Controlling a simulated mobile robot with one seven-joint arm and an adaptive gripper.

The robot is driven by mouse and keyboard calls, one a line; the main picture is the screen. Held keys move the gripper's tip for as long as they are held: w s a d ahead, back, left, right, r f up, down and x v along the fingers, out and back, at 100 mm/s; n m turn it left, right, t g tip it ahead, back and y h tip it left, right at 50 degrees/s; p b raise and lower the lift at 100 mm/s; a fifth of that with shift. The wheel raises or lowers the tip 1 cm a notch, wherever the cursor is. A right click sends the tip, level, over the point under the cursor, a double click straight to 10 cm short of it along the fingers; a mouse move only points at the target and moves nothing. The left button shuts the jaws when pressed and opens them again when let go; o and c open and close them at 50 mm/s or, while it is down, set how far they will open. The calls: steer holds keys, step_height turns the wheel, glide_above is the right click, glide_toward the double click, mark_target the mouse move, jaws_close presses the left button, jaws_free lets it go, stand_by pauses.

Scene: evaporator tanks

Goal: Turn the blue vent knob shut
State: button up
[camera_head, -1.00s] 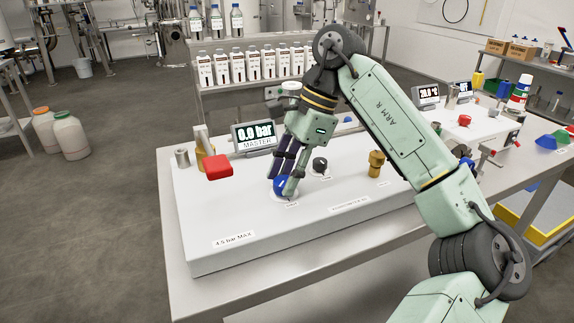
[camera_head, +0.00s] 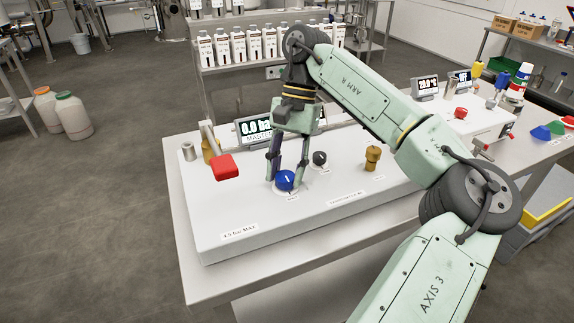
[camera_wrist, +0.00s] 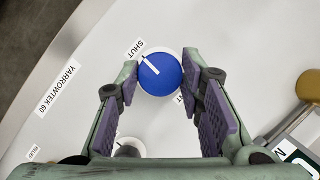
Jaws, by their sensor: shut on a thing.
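The blue vent knob (camera_head: 285,180) sits on a white round base near the front of the white console (camera_head: 225,205). My gripper (camera_head: 284,176) points down over it, one fingertip on each side. In the wrist view the round blue knob (camera_wrist: 160,75) lies between my purple-padded fingertips (camera_wrist: 161,72), which are shut on it. A white line on the knob points to the upper left, toward a label reading SHUT (camera_wrist: 134,49). Another label beside the knob is partly hidden by the right finger.
A red-handled lever (camera_head: 224,167) stands left of the knob. A dark knob (camera_head: 320,158) and a brass fitting (camera_head: 372,158) stand to the right. A pressure display (camera_head: 254,130) behind is partly hidden by my gripper. The console's front is clear.

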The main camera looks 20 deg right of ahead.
steer(key=shift+n, duration=0.3)
steer(key=o, duration=1.2)
steer(key=shift+c, duration=0.2)
steer(key=v, duration=0.7)
steer(key=shift+r, duration=0.25)
steer(key=shift+w, duration=0.1)
